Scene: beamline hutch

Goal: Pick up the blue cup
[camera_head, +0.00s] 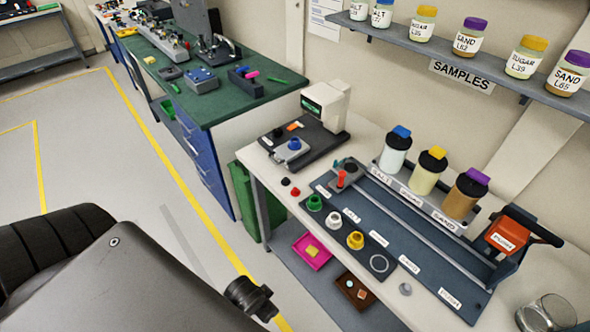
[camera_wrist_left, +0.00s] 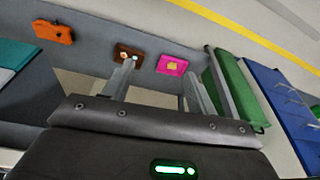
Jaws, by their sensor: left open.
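A small blue cup (camera_head: 295,144) sits on the grey plate of the balance (camera_head: 302,133) at the back left of the white bench (camera_head: 350,143). A green cup (camera_head: 314,203), a white cup (camera_head: 333,218) and a yellow cup (camera_head: 355,240) stand in a row on the dark board. My left gripper (camera_wrist_left: 160,72) shows in the left wrist view, its two fingers apart with nothing between them. The blue cup is not visible in that view. My left arm fills the lower left of the head view. My right gripper is in neither view.
Jars labelled salt, sugar and sand (camera_head: 428,172) stand in a rack behind the board. A pink tray (camera_head: 312,250) and a brown tray (camera_head: 356,291) lie below the bench. A green-topped bench (camera_head: 205,85) stands at the back. A glass jar (camera_head: 545,314) is at bottom right.

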